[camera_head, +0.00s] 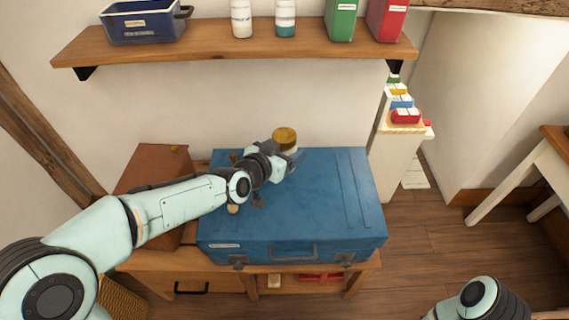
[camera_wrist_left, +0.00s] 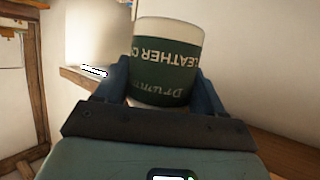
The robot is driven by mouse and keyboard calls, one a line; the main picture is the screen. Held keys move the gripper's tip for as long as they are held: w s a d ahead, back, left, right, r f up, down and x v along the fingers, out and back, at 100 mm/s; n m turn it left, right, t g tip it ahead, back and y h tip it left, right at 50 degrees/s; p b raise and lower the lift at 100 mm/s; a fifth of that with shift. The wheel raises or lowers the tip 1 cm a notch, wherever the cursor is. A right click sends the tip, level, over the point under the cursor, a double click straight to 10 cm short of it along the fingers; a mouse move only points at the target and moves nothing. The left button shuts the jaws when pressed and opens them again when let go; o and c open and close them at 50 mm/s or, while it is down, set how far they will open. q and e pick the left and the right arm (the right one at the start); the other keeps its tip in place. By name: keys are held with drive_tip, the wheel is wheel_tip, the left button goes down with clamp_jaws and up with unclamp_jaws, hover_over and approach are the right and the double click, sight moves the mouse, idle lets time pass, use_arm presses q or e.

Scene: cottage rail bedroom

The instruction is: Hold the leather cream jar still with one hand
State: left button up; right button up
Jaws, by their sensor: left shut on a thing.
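The leather cream jar shows in the head view (camera_head: 285,136) with a brownish-gold lid, above the back part of the blue suitcase. In the left wrist view the jar (camera_wrist_left: 166,62) has a dark green label with white "LEATHER C" lettering and a pale band. My left gripper (camera_head: 283,157) is shut on the jar, with a finger on either side of it in the wrist view. Whether the jar's base touches the suitcase is hidden by the gripper. My right gripper is out of view; only part of my right arm shows at the lower right.
The blue suitcase (camera_head: 320,215) lies on a wooden bench (camera_head: 228,282), beside a brown leather case (camera_head: 140,172). A wall shelf (camera_head: 230,50) above holds a blue bin (camera_head: 144,22), two small jars and green and red boxes. Floor at right (camera_head: 425,230) is clear.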

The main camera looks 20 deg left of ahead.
use_arm(q)
drive_tip(key=shift+r, duration=1)
drive_tip(key=o, duration=0.8)
drive_tip(key=c, duration=0.9)
